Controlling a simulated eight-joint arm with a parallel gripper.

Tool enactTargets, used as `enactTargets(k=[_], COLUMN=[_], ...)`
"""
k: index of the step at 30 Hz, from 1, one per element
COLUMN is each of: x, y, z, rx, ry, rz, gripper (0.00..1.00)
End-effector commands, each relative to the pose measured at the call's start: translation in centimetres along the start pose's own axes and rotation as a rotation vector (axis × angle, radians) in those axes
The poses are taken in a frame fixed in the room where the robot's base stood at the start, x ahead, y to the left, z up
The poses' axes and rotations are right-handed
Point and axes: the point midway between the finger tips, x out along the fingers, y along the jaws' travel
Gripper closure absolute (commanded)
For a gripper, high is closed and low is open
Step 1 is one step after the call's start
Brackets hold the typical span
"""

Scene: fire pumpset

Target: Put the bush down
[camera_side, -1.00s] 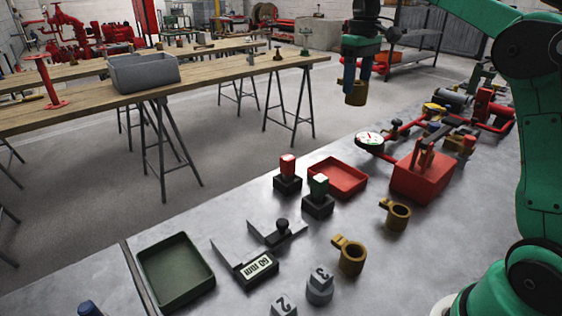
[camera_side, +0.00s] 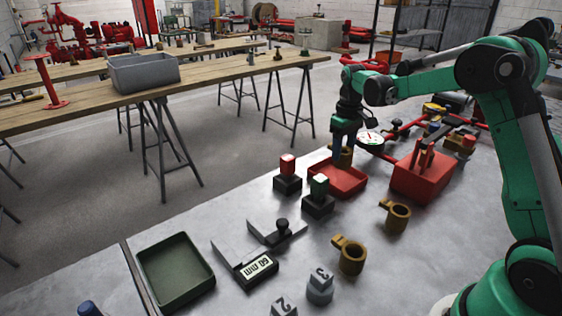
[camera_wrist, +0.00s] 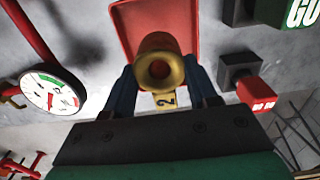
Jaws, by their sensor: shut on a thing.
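A brass bush (camera_wrist: 172,65) with a tag marked 2 is between the two blue fingers of my gripper (camera_wrist: 160,85) in the wrist view. My gripper is shut on it. In the side view my gripper (camera_side: 342,149) points down at the back of the shallow red tray (camera_side: 349,186), and the bush (camera_side: 346,157) shows partly behind a finger. The red tray (camera_wrist: 128,22) lies beneath the bush in the wrist view. I cannot tell whether the bush touches the tray floor.
A block with a red top (camera_side: 287,165) and one with a green top (camera_side: 319,187) stand left of the tray. A round gauge (camera_side: 370,141) and red box (camera_side: 421,178) are right of it. Two more brass bushes (camera_side: 351,257) (camera_side: 397,216), a caliper (camera_side: 257,270) and a green tray (camera_side: 176,270) lie nearer.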

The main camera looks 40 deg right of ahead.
Motion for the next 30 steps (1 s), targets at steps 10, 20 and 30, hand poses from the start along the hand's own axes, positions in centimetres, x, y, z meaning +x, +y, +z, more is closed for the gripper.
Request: enactTargets(k=[10,20,30], x=[4.1,4.7,5.0], y=[0.0,0.0,0.0], z=[0.0,0.0,0.0], rx=[0.000,0.000,0.000], ry=[0.000,0.000,0.000], rz=[0.000,0.000,0.000], gripper=[1.00,1.00,0.17])
